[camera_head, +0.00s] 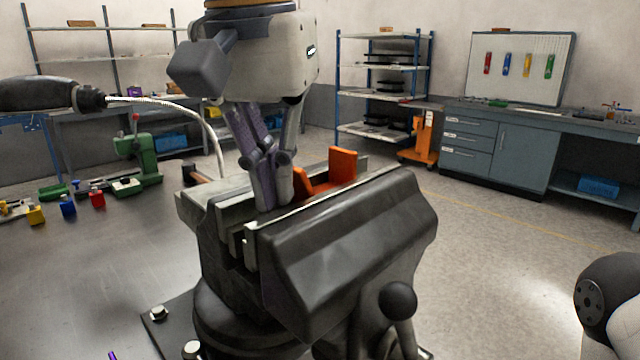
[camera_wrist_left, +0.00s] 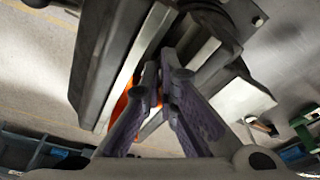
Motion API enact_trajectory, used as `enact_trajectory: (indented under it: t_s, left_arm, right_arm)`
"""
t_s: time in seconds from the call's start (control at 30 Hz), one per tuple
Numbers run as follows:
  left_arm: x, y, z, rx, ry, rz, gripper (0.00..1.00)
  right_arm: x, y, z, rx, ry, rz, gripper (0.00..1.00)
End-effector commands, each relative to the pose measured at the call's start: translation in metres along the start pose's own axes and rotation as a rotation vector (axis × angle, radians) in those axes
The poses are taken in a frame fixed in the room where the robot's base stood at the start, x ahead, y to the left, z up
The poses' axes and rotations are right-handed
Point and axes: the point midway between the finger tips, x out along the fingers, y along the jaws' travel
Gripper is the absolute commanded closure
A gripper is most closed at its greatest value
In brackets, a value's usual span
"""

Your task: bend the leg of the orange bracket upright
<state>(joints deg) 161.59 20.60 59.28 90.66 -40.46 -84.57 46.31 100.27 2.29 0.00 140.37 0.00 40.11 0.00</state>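The orange bracket (camera_head: 328,189) sits in the top of the grey bench vise (camera_head: 345,235), between its jaws. Its farther right leg (camera_head: 343,165) stands upright. Its left leg (camera_head: 303,183) rises beside my fingers and leans left toward them. My left gripper (camera_head: 273,200) points down into the vise with its fingers close together, just left of that leg. Whether they touch it is unclear. In the left wrist view the fingertips (camera_wrist_left: 162,72) nearly meet between the jaws, with orange of the bracket (camera_wrist_left: 121,104) beside them. The fingertips' lower ends are partly hidden by the jaw.
The vise handle (camera_head: 398,300) stands at the front. A green press (camera_head: 138,150) and several small coloured blocks are on the table at left. Shelves, a cabinet (camera_head: 520,150) and an orange lift (camera_head: 424,140) stand farther back. Part of my right arm shows at lower right.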

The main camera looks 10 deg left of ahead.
Motion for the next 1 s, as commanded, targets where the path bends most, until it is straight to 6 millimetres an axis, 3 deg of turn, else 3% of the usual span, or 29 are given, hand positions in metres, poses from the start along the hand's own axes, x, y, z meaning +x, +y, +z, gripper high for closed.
enact_trajectory:
  t_s: [0.6, 1.0]
  left_arm:
    - [0.004, 0.008, -0.015, 0.000, 0.003, 0.002, 1.00]
    - [0.002, 0.002, -0.004, -0.001, 0.001, 0.000, 1.00]
  right_arm:
    - [0.001, 0.000, 0.000, 0.000, -0.002, 0.000, 1.00]
    - [0.001, 0.000, 0.000, 0.000, -0.002, 0.000, 1.00]
